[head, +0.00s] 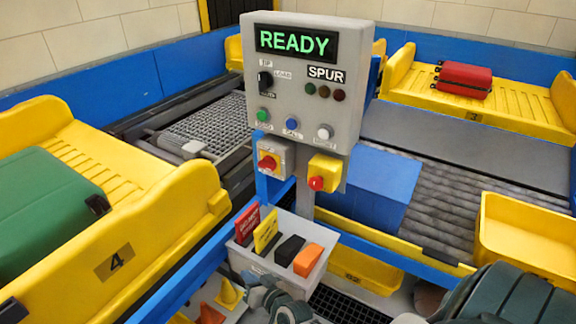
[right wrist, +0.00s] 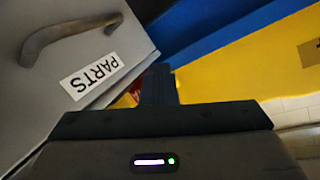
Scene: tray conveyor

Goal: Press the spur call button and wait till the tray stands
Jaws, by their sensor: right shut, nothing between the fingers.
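The control panel (head: 307,90) stands upright in the middle of the head view, its screen (head: 297,42) reading READY in green. The blue button (head: 292,123) labelled CALL sits between a green and a white button, below the SPUR label. Three lamps by that label look dark. A yellow tray (head: 140,235) marked 4 holds a green case at left; another tray (head: 415,85), marked 3, holds a red case. My right gripper (head: 262,288) is low, below the panel and apart from the button; its shut, empty fingers also show in the right wrist view (right wrist: 157,85).
A grey bin (head: 245,262) of coloured cards sits under the panel. Red knobs on a grey box (head: 270,162) and a yellow box (head: 324,172) project below it. A grey cabinet labelled PARTS (right wrist: 60,60) is close to my right gripper. Blue rails border the conveyors.

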